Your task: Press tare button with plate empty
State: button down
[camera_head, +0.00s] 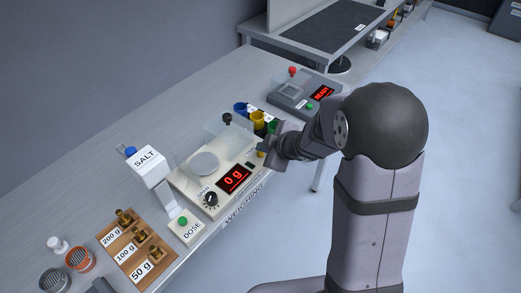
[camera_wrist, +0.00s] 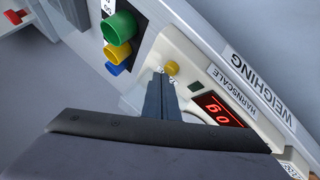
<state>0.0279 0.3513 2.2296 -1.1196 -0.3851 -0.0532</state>
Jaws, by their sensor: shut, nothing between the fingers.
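The scale (camera_head: 183,178) stands on the bench with its round plate (camera_head: 203,163) empty. Its red display (camera_head: 234,178) reads 0 g, and the display also shows in the wrist view (camera_wrist: 218,109). A yellow button (camera_wrist: 172,68) and a small dark green square (camera_wrist: 196,87) sit on the scale front beside the display; I cannot read a tare label. My gripper (camera_wrist: 161,78) is shut and empty, its tips beside the yellow button. I cannot tell whether they touch it. In the head view my gripper (camera_head: 267,149) is at the right end of the scale.
Blue, yellow and green cups (camera_wrist: 119,27) stand close to my gripper. A salt hopper (camera_head: 148,164) and a green dose button (camera_head: 183,221) are left of the scale. A wooden weight board (camera_head: 133,244) lies at the front left. A device reading READY (camera_head: 300,99) stands behind.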

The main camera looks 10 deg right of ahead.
jog(key=shift+r+p, duration=0.3)
jog(key=shift+r, duration=0.15)
notch_tip(320, 180, up, 5)
jog(key=p, duration=0.5)
dwell(1.0)
